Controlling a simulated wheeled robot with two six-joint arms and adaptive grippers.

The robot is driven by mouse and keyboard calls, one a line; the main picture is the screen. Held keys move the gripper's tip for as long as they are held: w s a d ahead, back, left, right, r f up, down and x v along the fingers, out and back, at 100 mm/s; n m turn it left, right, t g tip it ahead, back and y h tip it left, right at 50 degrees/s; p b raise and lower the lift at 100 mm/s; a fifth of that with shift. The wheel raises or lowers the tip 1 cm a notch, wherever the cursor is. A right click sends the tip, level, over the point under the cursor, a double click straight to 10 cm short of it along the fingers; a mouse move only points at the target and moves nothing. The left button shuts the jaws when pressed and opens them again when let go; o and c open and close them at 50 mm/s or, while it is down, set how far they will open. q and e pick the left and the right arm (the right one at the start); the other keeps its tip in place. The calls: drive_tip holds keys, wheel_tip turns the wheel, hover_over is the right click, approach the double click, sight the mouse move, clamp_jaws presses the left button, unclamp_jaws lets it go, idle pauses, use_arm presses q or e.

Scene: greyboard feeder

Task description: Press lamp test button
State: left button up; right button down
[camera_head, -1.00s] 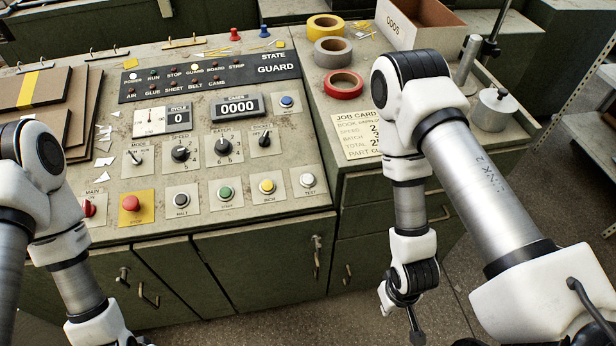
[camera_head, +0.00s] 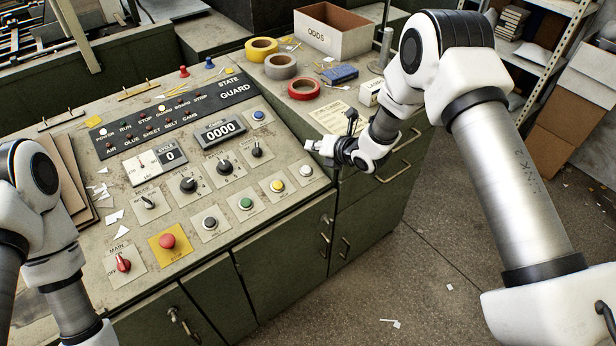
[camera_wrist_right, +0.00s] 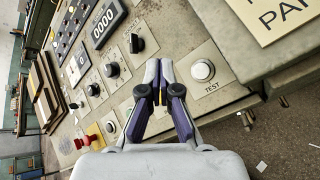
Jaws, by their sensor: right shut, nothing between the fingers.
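The white test button (camera_head: 306,170) is at the right end of the bottom button row on the sloped green-grey control panel (camera_head: 130,85). In the right wrist view the white button (camera_wrist_right: 203,70) sits on a square plate lettered TEST, right of the fingers. My right gripper (camera_head: 316,147) is shut and empty. In the head view it appears just above the test button, near the panel's right edge. In the wrist view its fingertips (camera_wrist_right: 159,66) appear left of the button, apart from it in the picture. My left gripper is out of view; only its arm shows.
Yellow (camera_head: 277,185), green (camera_head: 245,203) and black (camera_head: 210,222) buttons lie left of the test button. A red button on a yellow plate (camera_head: 167,242) is further left. Tape rolls (camera_head: 281,66) and an ODDS box (camera_head: 335,30) stand on the side cabinet.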

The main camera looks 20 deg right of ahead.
drive_tip(key=b, duration=0.7)
approach(304, 167)
drive_tip(key=w, duration=0.1)
drive_tip(key=w+a+f, duration=0.1)
drive_tip(key=w, duration=0.1)
drive_tip(key=w+a, duration=0.1)
drive_tip(key=w, duration=0.1)
drive_tip(key=shift+w+a+f, duration=0.15)
drive_tip(key=shift+w+f, duration=0.2)
idle(0.7)
drive_tip(key=shift+w+f+b, duration=0.1)
drive_tip(key=shift+f+b, duration=0.2)
drive_tip(key=shift+f, duration=0.05)
drive_tip(key=shift+a+f+b, duration=0.1)
drive_tip(key=shift+f+b, duration=0.25)
drive_tip(key=shift+b, duration=0.05)
idle(0.5)
drive_tip(key=shift+f+b, duration=0.3)
drive_tip(key=shift+b, duration=0.05)
